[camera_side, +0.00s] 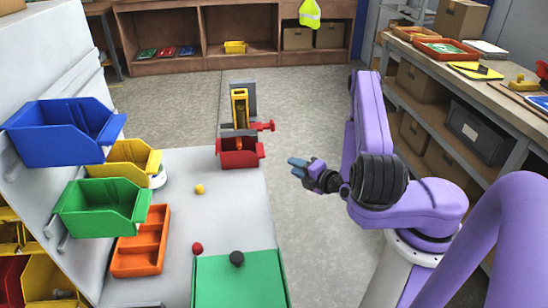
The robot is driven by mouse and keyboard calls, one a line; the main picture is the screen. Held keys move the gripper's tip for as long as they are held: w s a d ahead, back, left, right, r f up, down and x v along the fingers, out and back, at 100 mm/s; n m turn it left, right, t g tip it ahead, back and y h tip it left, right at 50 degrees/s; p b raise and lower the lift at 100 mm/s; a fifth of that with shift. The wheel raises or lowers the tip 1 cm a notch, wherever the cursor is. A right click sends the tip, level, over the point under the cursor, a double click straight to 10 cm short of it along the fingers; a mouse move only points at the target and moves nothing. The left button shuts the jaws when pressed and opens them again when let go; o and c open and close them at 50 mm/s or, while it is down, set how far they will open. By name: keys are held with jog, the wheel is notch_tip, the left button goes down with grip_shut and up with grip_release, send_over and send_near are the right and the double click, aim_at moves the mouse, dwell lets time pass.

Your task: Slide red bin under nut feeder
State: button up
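The red bin (239,158) sits at the far right corner of the light grey table (190,245). The nut feeder (239,110), a yellow upright body with a grey back and a red side handle, stands directly above the bin in the picture. The bin's rim shows just below the feeder's grey lower part; how far the bin reaches beneath it I cannot tell. My gripper (295,168) is to the right of the bin, apart from it, past the table's edge. Its blue fingers point left toward the bin. They are too small to tell whether they are open.
Blue (62,132), yellow (127,162) and green (100,207) bins hang at the left. An orange tray (140,243), a yellow ball (199,189), a red ball (197,248), a dark knob (237,258) and a green panel (240,285) are nearer. Open floor lies right of the table.

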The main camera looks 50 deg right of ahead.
jog(key=x, duration=1.5)
jog(key=shift+w+a, duration=0.1)
grip_shut()
jog(key=shift+o, duration=1.6)
grip_release()
jog(key=shift+f, duration=0.1)
jog(key=v, duration=1.7)
jog(key=shift+s, duration=0.25)
